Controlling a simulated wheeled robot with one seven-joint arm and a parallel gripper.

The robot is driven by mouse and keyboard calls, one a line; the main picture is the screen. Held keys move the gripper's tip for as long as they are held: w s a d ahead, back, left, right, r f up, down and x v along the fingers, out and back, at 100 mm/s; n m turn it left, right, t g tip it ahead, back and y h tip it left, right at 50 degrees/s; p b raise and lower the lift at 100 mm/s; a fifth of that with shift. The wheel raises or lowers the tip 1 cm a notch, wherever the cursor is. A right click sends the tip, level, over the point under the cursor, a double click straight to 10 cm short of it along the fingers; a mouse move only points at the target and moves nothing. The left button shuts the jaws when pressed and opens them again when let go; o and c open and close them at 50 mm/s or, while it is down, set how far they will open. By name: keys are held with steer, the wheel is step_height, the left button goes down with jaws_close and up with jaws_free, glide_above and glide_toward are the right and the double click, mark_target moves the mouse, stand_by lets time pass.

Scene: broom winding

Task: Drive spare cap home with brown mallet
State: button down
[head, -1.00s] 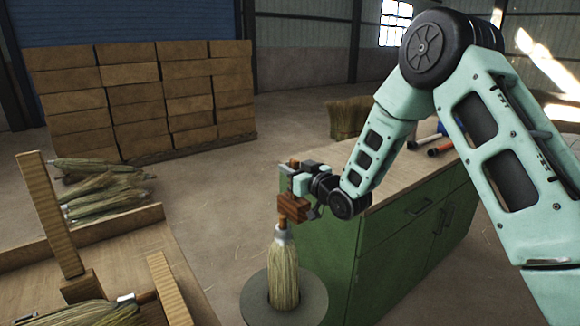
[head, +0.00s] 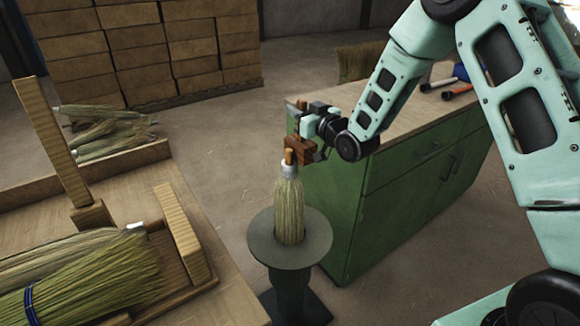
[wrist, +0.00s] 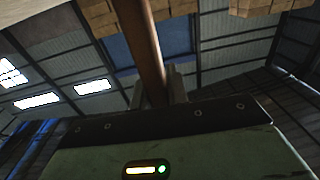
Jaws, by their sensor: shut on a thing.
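The brown mallet's blocky head (head: 302,150) hangs below my gripper (head: 316,124). My gripper is shut on the mallet's handle, which runs up between the fingers in the wrist view (wrist: 140,45). A pale grey cap (head: 288,171) sits around the neck of an upright straw broom (head: 288,208). A short wooden stub (head: 288,156) rises out of the cap. The mallet head is just above the cap, beside or behind the stub. I cannot tell whether they touch.
The broom stands on a round dark pedestal (head: 262,236). A green cabinet (head: 335,215) with a wooden top is close on the right. A wooden bench (head: 215,290) with straw bundles (head: 100,280) is at left. Stacked boxes (head: 150,50) stand behind.

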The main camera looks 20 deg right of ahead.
steer(key=shift+s+f, duration=0.25)
steer(key=shift+f, duration=0.9)
step_height(320, 180, up, 7)
steer(key=p, duration=0.2)
steer(key=shift+w+f+p, duration=0.2)
steer(key=shift+p, duration=0.15)
